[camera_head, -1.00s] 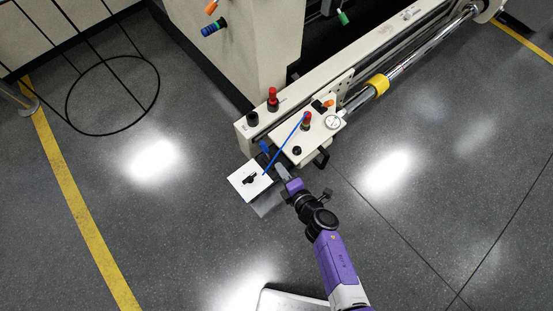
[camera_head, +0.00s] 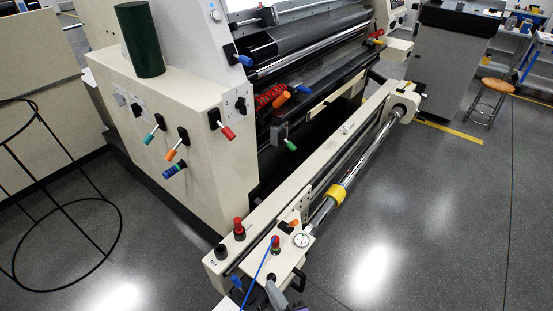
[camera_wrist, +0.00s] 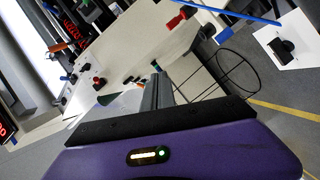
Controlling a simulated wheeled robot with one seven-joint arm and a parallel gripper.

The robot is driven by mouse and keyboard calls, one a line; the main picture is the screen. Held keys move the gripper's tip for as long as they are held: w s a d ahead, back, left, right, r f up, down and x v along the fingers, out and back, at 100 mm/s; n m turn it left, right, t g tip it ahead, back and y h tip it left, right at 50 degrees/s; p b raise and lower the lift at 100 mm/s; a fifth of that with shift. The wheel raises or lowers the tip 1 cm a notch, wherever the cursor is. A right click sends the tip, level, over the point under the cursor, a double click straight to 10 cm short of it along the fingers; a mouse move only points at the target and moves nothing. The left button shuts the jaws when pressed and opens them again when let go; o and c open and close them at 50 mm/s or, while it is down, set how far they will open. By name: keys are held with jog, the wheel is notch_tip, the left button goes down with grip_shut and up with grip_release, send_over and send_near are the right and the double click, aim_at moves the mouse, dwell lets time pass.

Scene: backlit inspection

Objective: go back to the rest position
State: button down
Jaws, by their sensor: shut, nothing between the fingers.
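My gripper (camera_wrist: 158,92) shows in the wrist view with its grey fingers together and nothing between them. Its purple body with a black band fills the bottom of that view. In the head view only a small part of my gripper (camera_head: 272,287) shows at the bottom edge, beside the end of the machine's rail; the rest of the arm is out of frame. A white plate with a black knob (camera_wrist: 284,48) is at the upper right of the wrist view, apart from the fingers. A thin blue rod (camera_head: 261,258) rises beside the red knob (camera_head: 276,243).
The cream machine (camera_head: 185,125) with coloured levers stands at the left and back. Its rail (camera_head: 318,165) carries a shiny roller with a yellow collar (camera_head: 336,193). A black wire stand (camera_head: 67,200) is at the far left. The floor (camera_head: 430,220) at the right is clear.

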jog(key=s+d+r+m+h, duration=0.2)
jog(key=s+d+r+m, duration=0.4)
jog(key=s, duration=0.4)
jog(key=s+d+r+m+h, duration=0.3)
jog(key=s+d+r+m, duration=0.3)
jog(key=s+d+r, duration=0.2)
jog(key=s+d+r+m+t+h, duration=0.1)
jog(key=s+d+r+m+h, duration=0.2)
jog(key=s+d+r+m, duration=0.4)
jog(key=shift+s+r, duration=1.65)
jog(key=shift+s, duration=1)
